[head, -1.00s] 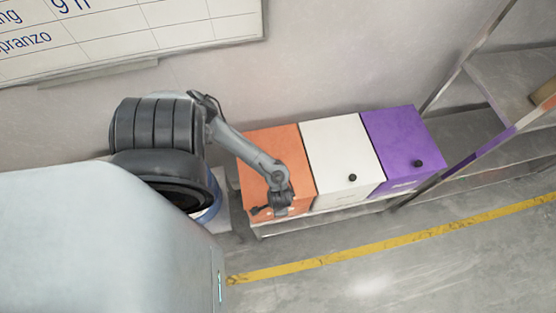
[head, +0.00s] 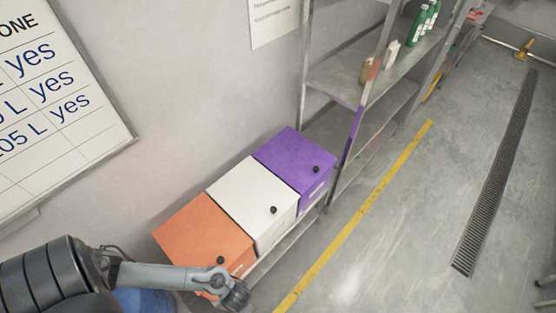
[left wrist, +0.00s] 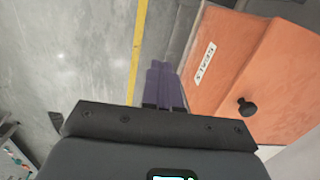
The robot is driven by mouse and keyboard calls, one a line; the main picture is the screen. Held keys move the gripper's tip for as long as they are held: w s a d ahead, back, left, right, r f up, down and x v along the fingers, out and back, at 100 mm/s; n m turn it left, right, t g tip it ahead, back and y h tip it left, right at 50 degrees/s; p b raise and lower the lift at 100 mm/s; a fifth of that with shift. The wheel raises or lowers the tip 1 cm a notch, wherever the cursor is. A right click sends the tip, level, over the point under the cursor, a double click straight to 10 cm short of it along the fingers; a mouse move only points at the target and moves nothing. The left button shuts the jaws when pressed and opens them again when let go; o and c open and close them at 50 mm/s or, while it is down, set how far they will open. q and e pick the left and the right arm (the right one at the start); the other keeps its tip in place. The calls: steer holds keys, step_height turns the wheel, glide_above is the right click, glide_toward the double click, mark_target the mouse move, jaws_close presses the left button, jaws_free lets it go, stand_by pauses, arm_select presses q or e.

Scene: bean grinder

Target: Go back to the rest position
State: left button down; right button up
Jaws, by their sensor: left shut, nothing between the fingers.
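My left gripper (head: 236,297) is at the bottom of the head view, by the front lower corner of the orange box (head: 195,235). In the left wrist view its dark purple fingers (left wrist: 163,85) are together, with nothing between them. They point past the orange box (left wrist: 240,60), over grey floor. The fingers look apart from the box in that view. My right gripper is in neither view.
A white box (head: 250,195) and a purple box (head: 293,160) stand in a row beside the orange one, each with a black knob. Metal shelves (head: 350,80) stand beyond. A yellow floor line (head: 360,215) runs alongside; the floor (head: 430,200) to its right is clear.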

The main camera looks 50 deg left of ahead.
arm_select(q)
steer(key=w+d+r+n+t+h+p, duration=0.1)
steer(key=w+d+r, duration=0.3)
steer(key=r, duration=0.3)
steer(key=w+d+r+n+t+h+p, duration=0.1)
steer(key=w+d+r+n+t+p, duration=0.15)
steer(key=d+r, duration=0.4)
steer(key=w+a+r+m, duration=0.2)
steer(key=a+r, duration=0.3)
steer(key=r, duration=0.4)
steer(key=w+a+r+m+y, duration=0.1)
steer(key=w+a+r+m, duration=0.2)
steer(key=a+r, duration=0.3)
steer(key=shift+a+r+m+t, duration=0.3)
steer(key=shift+r+m, duration=0.35)
steer(key=shift+r, duration=0.95)
steer(key=shift+d, duration=0.1)
